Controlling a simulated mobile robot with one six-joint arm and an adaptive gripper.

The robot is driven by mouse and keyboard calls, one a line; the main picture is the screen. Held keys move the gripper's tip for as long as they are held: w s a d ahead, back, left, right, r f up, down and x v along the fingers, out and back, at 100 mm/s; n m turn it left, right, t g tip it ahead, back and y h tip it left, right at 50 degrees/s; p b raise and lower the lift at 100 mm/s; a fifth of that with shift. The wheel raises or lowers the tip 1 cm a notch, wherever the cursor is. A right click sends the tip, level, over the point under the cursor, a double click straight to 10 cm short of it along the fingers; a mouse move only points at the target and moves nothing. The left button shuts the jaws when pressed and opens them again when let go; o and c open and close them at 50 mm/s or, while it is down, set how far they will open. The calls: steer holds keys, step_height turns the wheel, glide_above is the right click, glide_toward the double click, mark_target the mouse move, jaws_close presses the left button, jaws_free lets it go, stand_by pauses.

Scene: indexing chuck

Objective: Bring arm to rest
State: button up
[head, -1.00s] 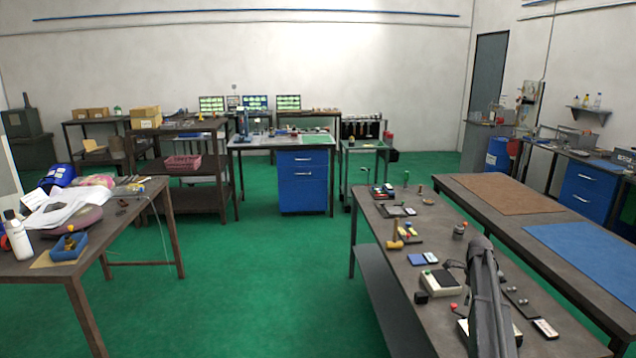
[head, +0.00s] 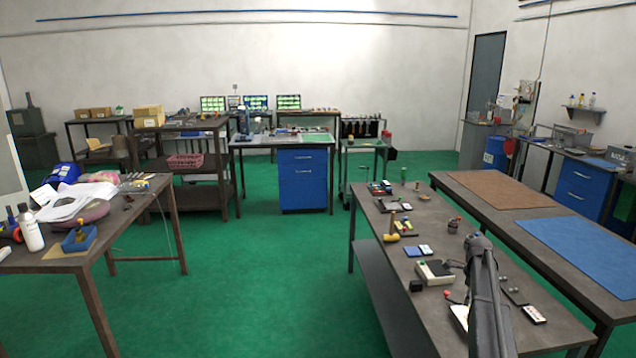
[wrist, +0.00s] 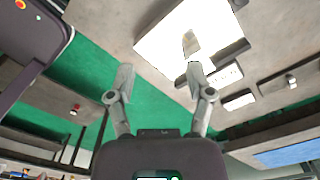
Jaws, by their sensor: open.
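My gripper (wrist: 158,82) shows in the wrist view with its two grey fingers spread wide apart. Nothing is between the fingertips, only green floor and part of a tabletop beyond them. In the head view my dark grey arm reaches up from the bottom right, over the near right workbench (head: 372,238). My gripper cannot be made out there. A white boxy object (wrist: 165,40) on a grey surface lies just past the right fingertip in the wrist view; I cannot tell the gap.
The right workbench carries a beige box with a dark top (head: 434,271), a yellow-headed mallet (head: 392,237) and several small parts. A bench with a blue mat (head: 580,246) stands beside it. A cluttered table (head: 130,214) stands at left. Green floor (head: 270,275) between them is clear.

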steer(key=s+a+f+n+b, duration=0.2)
steer(key=s+a+n, duration=1)
steer(key=s+a, duration=0.3)
steer(key=s+a+f+n+b, duration=0.2)
steer(key=s+a+n, duration=1)
steer(key=s+a, duration=0.4)
steer(key=shift+a+n, duration=0.4)
steer(key=shift+a, duration=0.55)
